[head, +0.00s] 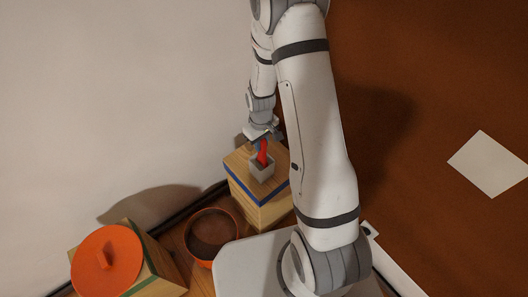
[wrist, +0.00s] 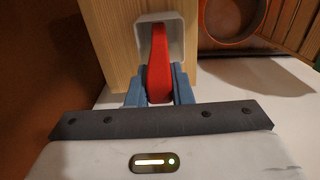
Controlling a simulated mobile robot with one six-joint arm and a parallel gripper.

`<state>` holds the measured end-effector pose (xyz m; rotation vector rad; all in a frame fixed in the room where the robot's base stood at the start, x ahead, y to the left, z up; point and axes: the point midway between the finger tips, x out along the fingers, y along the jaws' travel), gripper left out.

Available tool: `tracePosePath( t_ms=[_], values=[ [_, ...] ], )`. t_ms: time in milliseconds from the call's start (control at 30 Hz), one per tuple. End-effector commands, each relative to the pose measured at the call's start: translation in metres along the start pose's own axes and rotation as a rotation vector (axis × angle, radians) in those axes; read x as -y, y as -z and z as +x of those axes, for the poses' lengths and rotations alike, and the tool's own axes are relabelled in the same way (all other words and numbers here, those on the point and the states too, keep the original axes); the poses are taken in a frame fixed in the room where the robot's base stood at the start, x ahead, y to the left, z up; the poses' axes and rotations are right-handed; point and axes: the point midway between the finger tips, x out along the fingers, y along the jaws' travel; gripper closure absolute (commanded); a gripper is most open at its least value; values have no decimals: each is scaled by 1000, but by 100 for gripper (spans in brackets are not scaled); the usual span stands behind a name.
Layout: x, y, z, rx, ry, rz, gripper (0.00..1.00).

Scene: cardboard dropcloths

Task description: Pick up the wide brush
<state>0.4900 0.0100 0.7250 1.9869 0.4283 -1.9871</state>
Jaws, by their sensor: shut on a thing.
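The wide brush shows as a red handle (head: 263,152) standing in a small pale square cup (head: 262,172); its bristle end is hidden. The cup sits on top of a wooden box (head: 243,162) with a blue band. My gripper (head: 260,140) reaches down from above and is shut on the red handle. In the wrist view, the blue finger pads of my gripper (wrist: 160,92) press on both sides of the red handle (wrist: 158,55). The far end of the handle still lies inside the white cup (wrist: 176,30).
An orange bowl (head: 188,238) stands left of the box and also shows in the wrist view (wrist: 203,22). Farther left is a wooden box with a round orange lid (head: 90,270). A pale wall is behind. A white sheet (head: 490,164) lies on the brown surface at right.

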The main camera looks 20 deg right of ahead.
Motion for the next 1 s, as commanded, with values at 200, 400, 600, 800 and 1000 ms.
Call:
tracePosePath(
  t_ms=[200, 400, 600, 800, 1000],
  values=[
    [0, 0, -7, -1, 0, -1, 100],
    [0, 1, -31, -4, -2, -1, 100],
    [0, 1, -67, -4, -2, -1, 100],
    [0, 1, -106, -5, -2, -1, 100],
    [0, 1, -146, -5, -2, -1, 100]
  ],
)
